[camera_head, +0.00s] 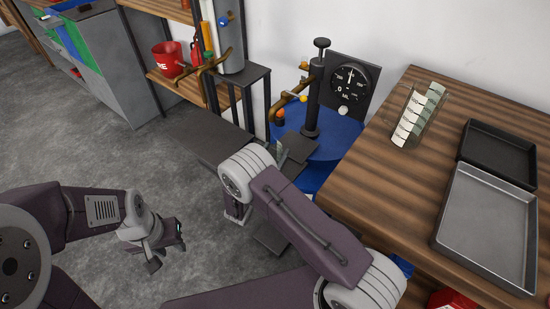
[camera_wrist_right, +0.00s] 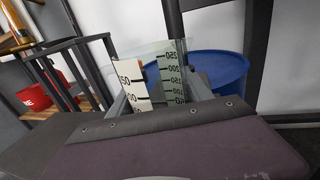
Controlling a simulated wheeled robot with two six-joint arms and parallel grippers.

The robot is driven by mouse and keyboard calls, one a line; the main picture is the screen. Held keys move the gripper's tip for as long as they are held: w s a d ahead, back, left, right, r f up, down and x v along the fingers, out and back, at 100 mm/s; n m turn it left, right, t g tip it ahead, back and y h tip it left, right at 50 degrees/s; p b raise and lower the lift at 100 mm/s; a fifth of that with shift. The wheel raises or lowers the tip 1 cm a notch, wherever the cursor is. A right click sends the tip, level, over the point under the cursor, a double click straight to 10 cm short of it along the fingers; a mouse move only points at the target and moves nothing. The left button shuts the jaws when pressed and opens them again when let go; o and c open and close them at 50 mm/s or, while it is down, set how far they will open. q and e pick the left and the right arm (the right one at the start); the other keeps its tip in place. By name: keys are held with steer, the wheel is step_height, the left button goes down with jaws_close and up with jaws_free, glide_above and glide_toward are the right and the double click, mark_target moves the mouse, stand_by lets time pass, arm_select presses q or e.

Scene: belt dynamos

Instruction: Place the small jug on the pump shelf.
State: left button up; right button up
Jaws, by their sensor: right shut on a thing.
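A clear small jug with a measuring scale shows in the right wrist view (camera_wrist_right: 170,72), between the grey fingers of my right gripper (camera_wrist_right: 160,98). The gripper is shut on it, and my arm link hides its lower part. In the head view only a sliver of the jug (camera_head: 280,148) shows beyond my right wrist. My left gripper (camera_head: 166,252) is open and empty above the grey floor. A low dark shelf surface (camera_head: 200,134) lies left of my right wrist, by a black frame. I cannot tell for sure that it is the pump shelf.
A blue drum (camera_head: 345,143) with a dark pump column (camera_head: 318,85) and a gauge (camera_head: 350,83) stands beyond the gripper. A wooden table (camera_head: 360,180) at right bears another clear jug (camera_head: 416,115) and metal trays (camera_head: 490,225). A red bucket (camera_head: 170,60) stands at back left.

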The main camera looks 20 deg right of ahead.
step_height(320, 180, down, 2)
steer(key=shift+r, duration=0.1)
steer(key=shift+f, duration=0.2)
steer(key=o, duration=1.6)
steer(key=shift+r, duration=0.15)
